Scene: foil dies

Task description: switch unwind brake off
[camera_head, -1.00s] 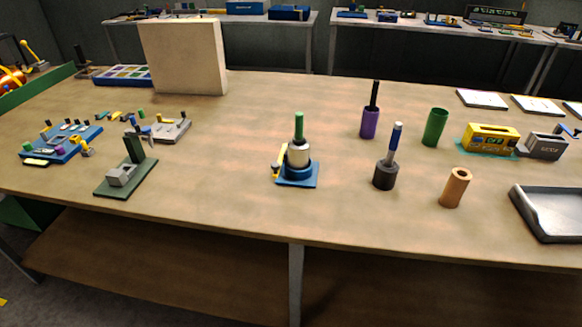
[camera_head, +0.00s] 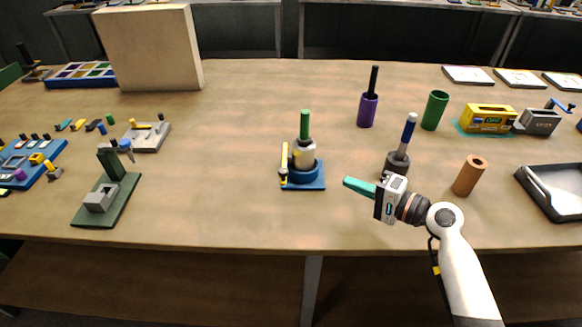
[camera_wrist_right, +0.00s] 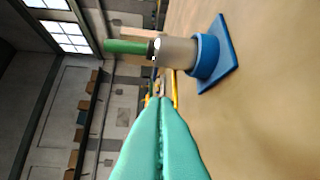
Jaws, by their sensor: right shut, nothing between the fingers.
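The unwind stand (camera_head: 303,170) sits mid-table in the head view, with a square blue base, a pale roll and a green spindle on top. A yellow lever (camera_head: 284,165), which looks like the brake, stands upright at its left side. My right gripper (camera_head: 347,182), with teal fingers, is shut and empty to the right of the stand, apart from it. In the right wrist view the shut fingers (camera_wrist_right: 160,105) point past the stand (camera_wrist_right: 205,55), and a yellow piece (camera_wrist_right: 175,90) shows partly behind their tips. My left gripper is not in view.
A dark holder with a blue-handled tool (camera_head: 397,163) stands close behind my right gripper. A tan cylinder (camera_head: 469,175) and a grey tray (camera_head: 553,190) are to the right. A green-based press (camera_head: 106,200) stands at left. The table between press and stand is clear.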

